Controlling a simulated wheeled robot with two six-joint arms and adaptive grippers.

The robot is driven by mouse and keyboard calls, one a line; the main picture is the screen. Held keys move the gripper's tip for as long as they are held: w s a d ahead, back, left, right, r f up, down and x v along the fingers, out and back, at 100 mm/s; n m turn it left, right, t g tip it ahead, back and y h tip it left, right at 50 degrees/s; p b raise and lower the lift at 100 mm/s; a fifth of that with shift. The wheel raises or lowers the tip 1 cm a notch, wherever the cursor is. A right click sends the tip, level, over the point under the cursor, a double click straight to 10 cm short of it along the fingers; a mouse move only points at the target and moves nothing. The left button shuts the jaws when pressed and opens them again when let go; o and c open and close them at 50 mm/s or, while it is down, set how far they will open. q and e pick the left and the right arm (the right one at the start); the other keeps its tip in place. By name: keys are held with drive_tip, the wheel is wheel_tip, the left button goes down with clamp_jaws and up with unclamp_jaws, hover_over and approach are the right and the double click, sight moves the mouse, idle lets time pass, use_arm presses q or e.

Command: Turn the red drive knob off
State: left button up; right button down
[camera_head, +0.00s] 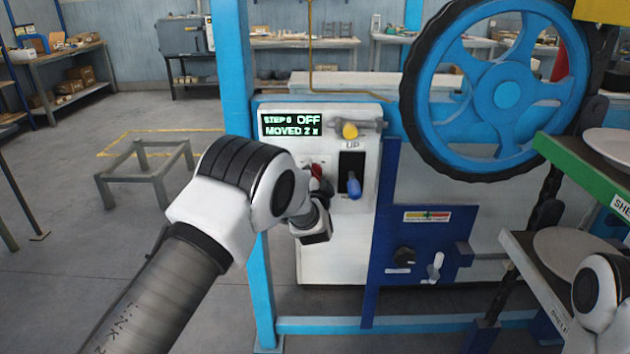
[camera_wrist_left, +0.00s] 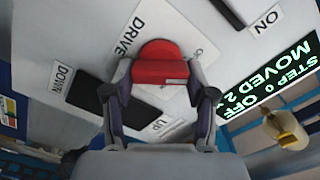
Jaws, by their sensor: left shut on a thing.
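The red drive knob (camera_wrist_left: 160,62) sits on the white control panel (camera_wrist_left: 75,38) beside the DRIVE label. My left gripper (camera_wrist_left: 159,80) is closed around it, one finger on each side, touching it. A white mark shows on the knob's near side. A label beside the knob is partly hidden. In the head view, the knob (camera_head: 317,171) shows as a small red patch behind my left wrist, and my left gripper (camera_head: 318,188) is mostly covered. The display (camera_head: 291,124) reads STEP 0, OFF, MOVED 2. My right gripper is not in view.
A blue-handled lever (camera_head: 354,186) stands in a black slot right of the knob, under UP. A yellow-ended part (camera_head: 349,130) sits above it. A blue post (camera_head: 234,75) rises left of the panel. A large blue wheel (camera_head: 507,95) and plate shelves are at right.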

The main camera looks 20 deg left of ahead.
use_arm(q)
drive_tip(key=shift+r+n, duration=0.25)
drive_tip(key=shift+n, duration=0.75)
drive_tip(key=shift+b, duration=0.3)
drive_tip(key=o, duration=0.9)
drive_tip(key=shift+w, duration=0.1)
drive_tip(key=shift+o, duration=1.3)
drive_tip(key=shift+f, duration=0.15)
drive_tip(key=v, duration=1.2)
